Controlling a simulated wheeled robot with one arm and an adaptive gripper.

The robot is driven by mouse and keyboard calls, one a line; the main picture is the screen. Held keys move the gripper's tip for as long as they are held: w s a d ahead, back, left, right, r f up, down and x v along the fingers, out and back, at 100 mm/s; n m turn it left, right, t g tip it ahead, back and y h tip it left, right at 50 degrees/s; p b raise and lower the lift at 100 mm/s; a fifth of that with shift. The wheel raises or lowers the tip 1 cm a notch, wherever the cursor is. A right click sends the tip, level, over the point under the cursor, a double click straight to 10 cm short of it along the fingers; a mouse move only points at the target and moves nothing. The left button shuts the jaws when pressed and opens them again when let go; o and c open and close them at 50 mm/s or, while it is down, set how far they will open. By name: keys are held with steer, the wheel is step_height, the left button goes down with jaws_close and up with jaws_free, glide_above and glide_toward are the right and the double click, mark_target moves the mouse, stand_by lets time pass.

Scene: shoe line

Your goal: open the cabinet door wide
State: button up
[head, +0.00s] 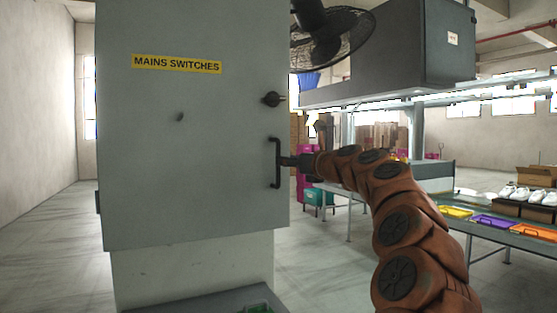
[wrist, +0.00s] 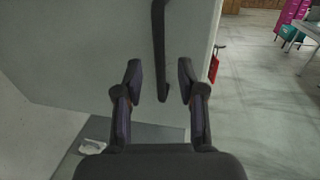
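The grey cabinet door (head: 190,150) carries a yellow "MAINS SWITCHES" label (head: 177,64) and fills the left half of the head view. It looks shut, with no gap visible at its right edge. A black upright bar handle (head: 275,180) is near that edge, below a black knob (head: 271,99). My gripper (head: 288,161) reaches the handle from the right. In the wrist view, my gripper (wrist: 160,81) is open, with one finger on each side of the handle (wrist: 160,45). Gaps show between the fingers and the bar, so it is not clamped.
A black fan (head: 335,38) is behind the cabinet's upper right. A workbench with coloured trays (head: 495,221) and white shoes (head: 515,192) stands at the right. The floor left of the cabinet (head: 50,240) is clear. A red object (wrist: 214,68) hangs beside the cabinet edge.

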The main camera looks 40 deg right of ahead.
mark_target(278, 183)
steer(key=shift+w+d+p, duration=0.2)
steer(key=shift+w, duration=1.15)
steer(key=shift+w+d+p, duration=0.15)
steer(key=shift+w, duration=1.15)
jaws_close()
